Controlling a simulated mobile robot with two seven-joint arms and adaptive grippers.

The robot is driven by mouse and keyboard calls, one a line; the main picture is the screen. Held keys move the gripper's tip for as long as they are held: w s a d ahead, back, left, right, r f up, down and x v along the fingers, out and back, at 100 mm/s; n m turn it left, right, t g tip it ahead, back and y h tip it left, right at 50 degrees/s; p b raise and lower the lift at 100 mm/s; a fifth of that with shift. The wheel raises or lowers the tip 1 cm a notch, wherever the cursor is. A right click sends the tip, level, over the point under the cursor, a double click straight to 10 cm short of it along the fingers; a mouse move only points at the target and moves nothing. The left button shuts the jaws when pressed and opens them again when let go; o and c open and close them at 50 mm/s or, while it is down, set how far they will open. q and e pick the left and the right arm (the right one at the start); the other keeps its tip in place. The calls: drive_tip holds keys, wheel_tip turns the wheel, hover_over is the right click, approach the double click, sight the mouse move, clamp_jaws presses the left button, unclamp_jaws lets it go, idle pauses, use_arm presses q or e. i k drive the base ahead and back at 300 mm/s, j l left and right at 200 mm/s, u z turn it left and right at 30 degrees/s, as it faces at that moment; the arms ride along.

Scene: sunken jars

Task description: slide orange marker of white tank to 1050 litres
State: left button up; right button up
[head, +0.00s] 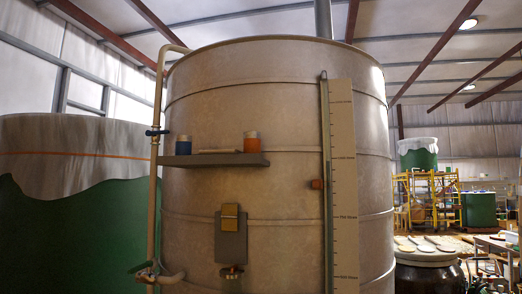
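The large pale, off-white tank (280,120) fills the middle of the head view. A tall white scale board (344,140) with tick marks and small labels runs down its right side. The label figures are too small to read surely. A thin upright rail (325,120) stands along the board's left edge. A small orange-red marker (316,184) sits at this rail, at a height about midway between the second and third visible labels from the top. Neither of my grippers is in view.
A shelf (214,160) on the tank holds a blue jar (183,146) and an orange jar (252,143). Below it hangs a grey plate (231,240). A pipe (153,190) runs down the left side. A green covered tank (70,230) stands left, a dark jar (428,270) right.

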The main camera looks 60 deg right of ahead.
sight(318, 184)
drive_tip(key=z, duration=1.7)
